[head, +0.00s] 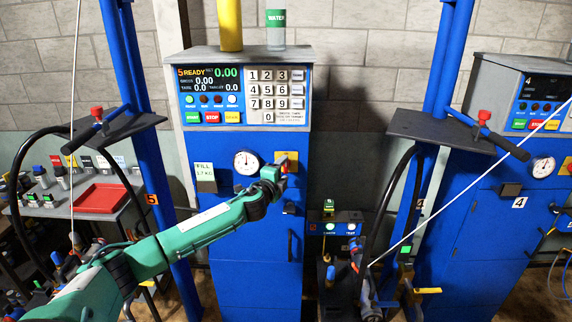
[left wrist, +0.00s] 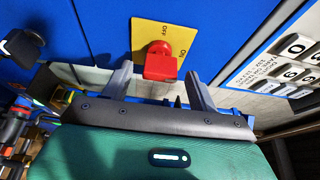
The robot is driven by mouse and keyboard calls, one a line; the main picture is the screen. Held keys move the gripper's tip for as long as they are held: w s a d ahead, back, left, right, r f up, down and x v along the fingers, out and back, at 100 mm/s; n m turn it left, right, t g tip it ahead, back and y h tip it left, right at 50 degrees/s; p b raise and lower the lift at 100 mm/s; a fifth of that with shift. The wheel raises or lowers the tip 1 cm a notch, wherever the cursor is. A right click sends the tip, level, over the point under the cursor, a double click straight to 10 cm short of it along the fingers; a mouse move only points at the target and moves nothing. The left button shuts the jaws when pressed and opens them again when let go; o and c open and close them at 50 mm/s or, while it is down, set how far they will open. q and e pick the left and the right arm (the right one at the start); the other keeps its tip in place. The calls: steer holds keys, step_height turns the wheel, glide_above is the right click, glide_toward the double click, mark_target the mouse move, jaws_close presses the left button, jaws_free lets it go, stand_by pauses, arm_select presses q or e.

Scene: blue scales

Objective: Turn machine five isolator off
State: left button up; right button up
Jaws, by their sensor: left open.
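Machine five (head: 230,225) is a blue cabinet with a lit display reading "5 READY". Its isolator is a red knob (left wrist: 159,62) on a yellow plate (left wrist: 148,34) marked OFF and ON. I cannot tell surely which mark the knob points to. My left gripper (head: 286,166) is at the upper right of the cabinet front, in front of the isolator and mostly hiding it. In the left wrist view its fingers (left wrist: 161,84) are open, one on each side of the red knob, with gaps visible. My right gripper does not show.
The keypad (head: 268,90) is above my gripper and a pressure gauge (head: 246,162) is to its left. Machine four (head: 490,220) stands at the right. A bench with a red tray (head: 100,198) is at the left. Black hoses hang beside the cabinets.

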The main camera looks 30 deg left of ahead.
arm_select(q)
steer(key=shift+w+a, duration=0.15)
steer(key=shift+w, duration=0.6)
steer(key=shift+w+a, duration=0.1)
steer(key=shift+w, duration=0.6)
steer(key=shift+c, duration=0.4)
